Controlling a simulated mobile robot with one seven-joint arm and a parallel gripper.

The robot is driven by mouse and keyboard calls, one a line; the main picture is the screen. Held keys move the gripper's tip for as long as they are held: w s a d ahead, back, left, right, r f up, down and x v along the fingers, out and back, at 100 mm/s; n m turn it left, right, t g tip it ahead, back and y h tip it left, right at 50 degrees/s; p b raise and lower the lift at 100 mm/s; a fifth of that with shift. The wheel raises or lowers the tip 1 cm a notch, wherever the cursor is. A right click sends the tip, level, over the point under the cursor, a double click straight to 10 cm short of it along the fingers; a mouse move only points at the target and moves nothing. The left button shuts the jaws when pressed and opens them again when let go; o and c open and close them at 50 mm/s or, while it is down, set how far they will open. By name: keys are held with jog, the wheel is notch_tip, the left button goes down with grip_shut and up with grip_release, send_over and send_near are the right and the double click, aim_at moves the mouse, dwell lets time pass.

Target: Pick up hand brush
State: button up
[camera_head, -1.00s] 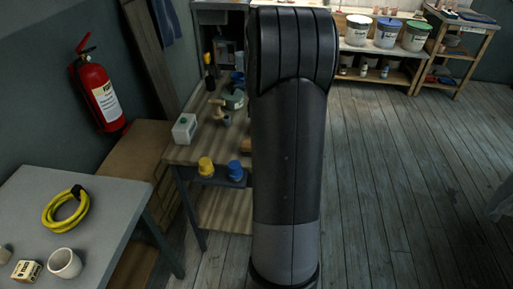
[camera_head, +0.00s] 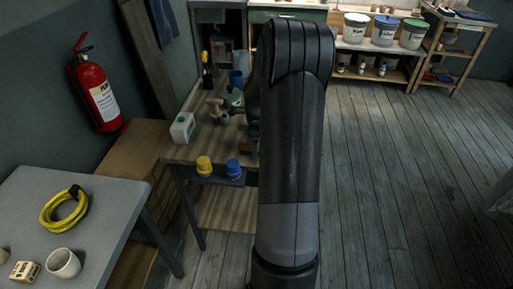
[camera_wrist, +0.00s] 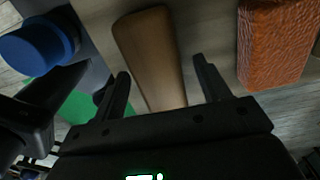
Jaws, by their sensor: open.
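In the wrist view, a smooth brown wooden piece (camera_wrist: 148,50), which looks like the hand brush, lies on the pale bench top. Its near end runs down between my fingers; bristles cannot be made out. My gripper (camera_wrist: 163,83) is open, with one finger on each side of the wood and a gap on both sides. I cannot tell how high the fingers are above the bench. In the head view my arm hides the brush and most of the gripper.
A grey table (camera_head: 110,205) stands left.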

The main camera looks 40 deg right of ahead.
jog(key=shift+c, duration=0.2)
jog(key=c, duration=1.1)
jog(key=shift+o, duration=0.2)
jog(key=shift+r, duration=0.1)
